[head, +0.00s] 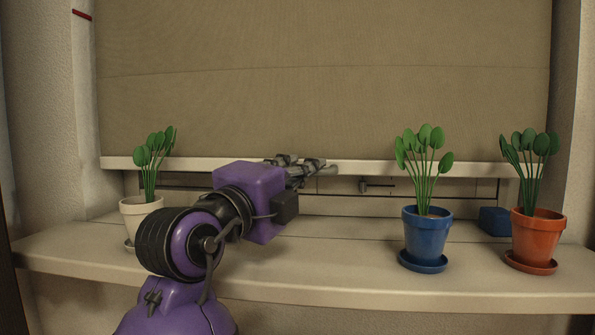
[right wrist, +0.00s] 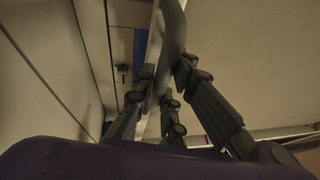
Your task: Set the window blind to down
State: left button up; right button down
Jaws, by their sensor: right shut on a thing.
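The beige window blind (head: 330,80) is drawn down over most of the window. Its pale bottom bar (head: 440,168) hangs a little above the sill, with a narrow open strip under it. My right gripper (head: 308,167) is at the middle of this bar and shut on it. In the right wrist view my right gripper's fingers (right wrist: 166,95) close around a grey curved piece (right wrist: 173,35) at the bar; the exact contact is partly hidden. The blind's cloth (right wrist: 255,60) fills the right of that view. My left gripper is in neither view.
On the sill (head: 330,270) stand a white pot (head: 138,213) with a plant at left, a blue pot (head: 427,235) and an orange pot (head: 537,238) at right. A blue block (head: 494,221) lies between those two. A red mark (head: 82,14) is on the left wall.

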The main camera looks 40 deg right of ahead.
jog(key=c, duration=1.8)
grip_release()
jog(key=shift+o, duration=0.2)
jog(key=v, duration=1.2)
jog(key=shift+r, duration=0.1)
